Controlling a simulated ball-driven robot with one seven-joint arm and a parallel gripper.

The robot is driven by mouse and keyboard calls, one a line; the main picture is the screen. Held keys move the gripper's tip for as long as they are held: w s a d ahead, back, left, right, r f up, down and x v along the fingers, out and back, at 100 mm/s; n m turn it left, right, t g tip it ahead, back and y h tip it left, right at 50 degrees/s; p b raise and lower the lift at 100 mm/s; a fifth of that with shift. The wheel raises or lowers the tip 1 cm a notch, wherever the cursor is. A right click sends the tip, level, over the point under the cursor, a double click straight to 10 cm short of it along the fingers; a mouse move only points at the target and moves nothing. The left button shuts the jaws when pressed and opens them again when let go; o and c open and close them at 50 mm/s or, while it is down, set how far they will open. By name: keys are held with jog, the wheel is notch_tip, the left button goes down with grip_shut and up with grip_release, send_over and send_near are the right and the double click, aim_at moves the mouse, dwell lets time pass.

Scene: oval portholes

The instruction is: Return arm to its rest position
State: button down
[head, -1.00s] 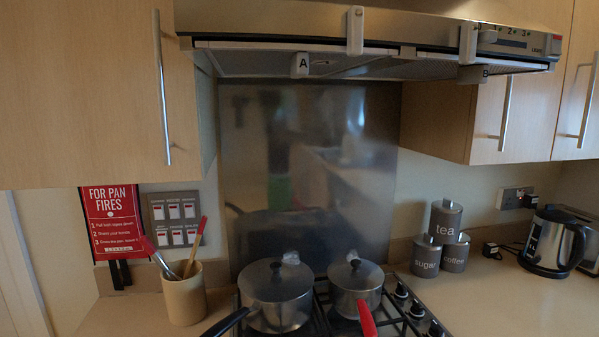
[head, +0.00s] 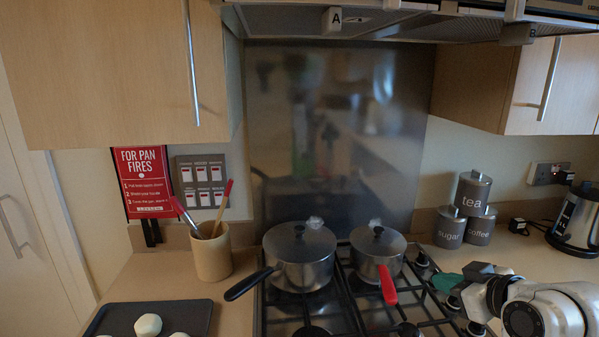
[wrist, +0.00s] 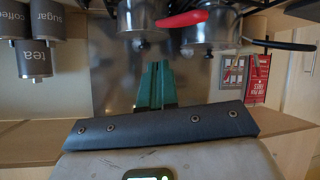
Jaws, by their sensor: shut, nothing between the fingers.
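My arm shows at the lower right of the head view, over the right side of the hob (head: 345,325). My gripper (head: 447,283) is the green tip at its left end. In the wrist view, which is upside down, my gripper (wrist: 156,80) has its two green fingers together with nothing between them. It is apart from the pans.
A large pan (head: 303,262) and a red-handled pan (head: 377,255) stand on the hob. Tea, sugar and coffee canisters (head: 473,190) stand behind my arm. A utensil pot (head: 211,255) and a dark tray (head: 190,313) are at left. The cooker hood (head: 420,25) hangs above.

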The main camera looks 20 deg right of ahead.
jog(key=s+a+f+m+g, duration=0.1)
jog(key=s+a+f+g, duration=0.2)
jog(key=s+a+f, duration=0.35)
jog(key=s+a+f+m+g, duration=0.15)
jog(key=s+a+f, duration=0.25)
jog(key=a+f, duration=0.55)
jog(key=s+d+f+g, duration=0.1)
jog(key=s+f+g, duration=0.5)
jog(key=s+f, duration=0.7)
jog(key=s, duration=0.2)
jog(key=shift+s+d+g, duration=0.2)
jog(key=shift+s+g, duration=0.15)
